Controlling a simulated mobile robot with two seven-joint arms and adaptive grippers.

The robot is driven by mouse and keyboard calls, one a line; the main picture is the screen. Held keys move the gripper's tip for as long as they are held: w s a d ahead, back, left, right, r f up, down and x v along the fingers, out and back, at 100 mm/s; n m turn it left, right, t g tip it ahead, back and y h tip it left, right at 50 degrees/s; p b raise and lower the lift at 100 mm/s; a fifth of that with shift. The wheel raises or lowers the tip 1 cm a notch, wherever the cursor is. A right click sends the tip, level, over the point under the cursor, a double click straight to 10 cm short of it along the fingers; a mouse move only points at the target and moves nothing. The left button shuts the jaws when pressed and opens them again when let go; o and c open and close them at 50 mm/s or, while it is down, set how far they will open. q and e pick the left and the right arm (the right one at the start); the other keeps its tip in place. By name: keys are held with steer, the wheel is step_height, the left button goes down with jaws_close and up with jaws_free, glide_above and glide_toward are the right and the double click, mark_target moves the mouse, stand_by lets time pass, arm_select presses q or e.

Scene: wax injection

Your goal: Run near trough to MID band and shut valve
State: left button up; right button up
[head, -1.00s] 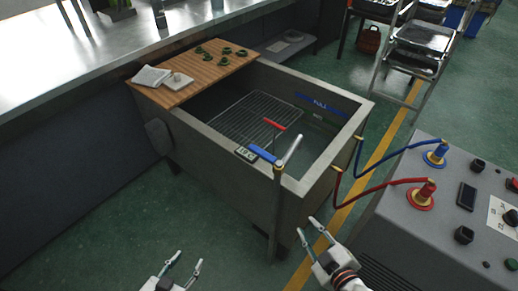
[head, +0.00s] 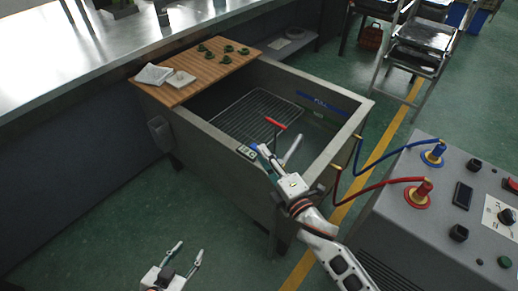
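The grey trough (head: 200,135) stands in the middle with a wire rack (head: 257,115) inside. A blue FULL band (head: 322,103) is on its far inner wall, with a small, hard-to-read mark (head: 318,114) below it. I cannot make out a clear water line. A red handle (head: 276,123) and a grey spout (head: 293,149) show at the near rim. My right gripper (head: 266,164) is at the valve on the near corner and covers most of its blue lever. Whether its fingers touch or grip the lever is unclear. My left gripper (head: 188,249) is open and empty above the floor.
A wooden board (head: 195,82) with several green pieces and a white cloth (head: 152,75) lies across the trough's far left end. The floor at lower left is clear.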

mark_target(255, 144)
steer(key=shift+x, duration=1.85)
jaws_close()
